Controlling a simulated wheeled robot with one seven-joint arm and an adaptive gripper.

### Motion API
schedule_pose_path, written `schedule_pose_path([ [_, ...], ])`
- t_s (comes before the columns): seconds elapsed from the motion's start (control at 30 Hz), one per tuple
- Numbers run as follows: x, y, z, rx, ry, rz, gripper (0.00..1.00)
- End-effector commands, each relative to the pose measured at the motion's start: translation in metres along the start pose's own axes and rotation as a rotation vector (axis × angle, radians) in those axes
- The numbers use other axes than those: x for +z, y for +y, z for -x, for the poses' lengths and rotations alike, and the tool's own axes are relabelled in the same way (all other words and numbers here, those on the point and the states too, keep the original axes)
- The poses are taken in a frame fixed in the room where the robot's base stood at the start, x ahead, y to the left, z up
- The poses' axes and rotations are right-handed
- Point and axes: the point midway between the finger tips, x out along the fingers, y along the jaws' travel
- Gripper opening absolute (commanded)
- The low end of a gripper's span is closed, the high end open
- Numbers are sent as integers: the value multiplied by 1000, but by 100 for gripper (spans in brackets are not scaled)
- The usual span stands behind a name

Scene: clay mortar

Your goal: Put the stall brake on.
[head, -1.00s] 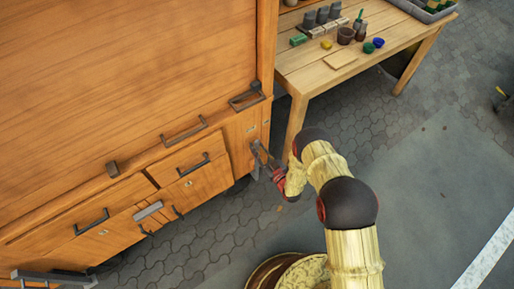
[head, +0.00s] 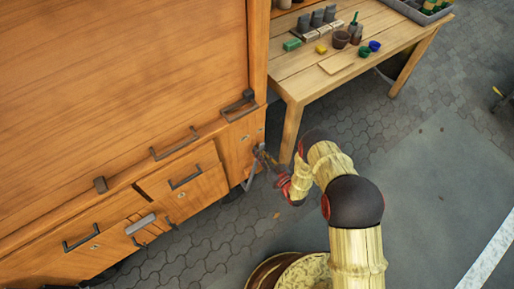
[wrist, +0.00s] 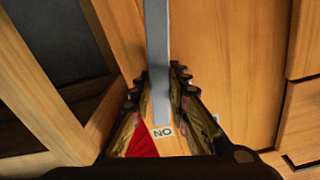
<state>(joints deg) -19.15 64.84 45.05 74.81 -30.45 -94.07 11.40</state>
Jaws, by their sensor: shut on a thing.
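The stall (head: 120,70) is a large orange-brown wooden body filling the left of the head view. At its right end a grey metal lever (head: 250,176) shows beside my gripper (head: 265,158). I take this lever to be the brake. In the wrist view the lever (wrist: 157,50) is a flat grey bar running down from the top edge to between my two fingers (wrist: 160,90). The fingers are shut on it. A small label reading "NO" (wrist: 162,131) shows below the lever's lower end; whether the word goes on is hidden. The lever's pivot is not clear.
A wooden table (head: 335,68) with pots, blocks and small bowls stands behind, right of the stall. Drawers with dark handles (head: 186,177) line the stall's front. The paved ground (head: 440,160) on the right is clear.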

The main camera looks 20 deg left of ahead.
Motion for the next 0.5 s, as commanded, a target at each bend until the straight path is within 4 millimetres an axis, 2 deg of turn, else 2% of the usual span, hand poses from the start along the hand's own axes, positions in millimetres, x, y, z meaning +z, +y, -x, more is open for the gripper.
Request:
schedule_pose_path([
  [0.17,3,15,1,2,-1,-72,0],
  [0.5,2,19,1,4,-1,-91,0],
])
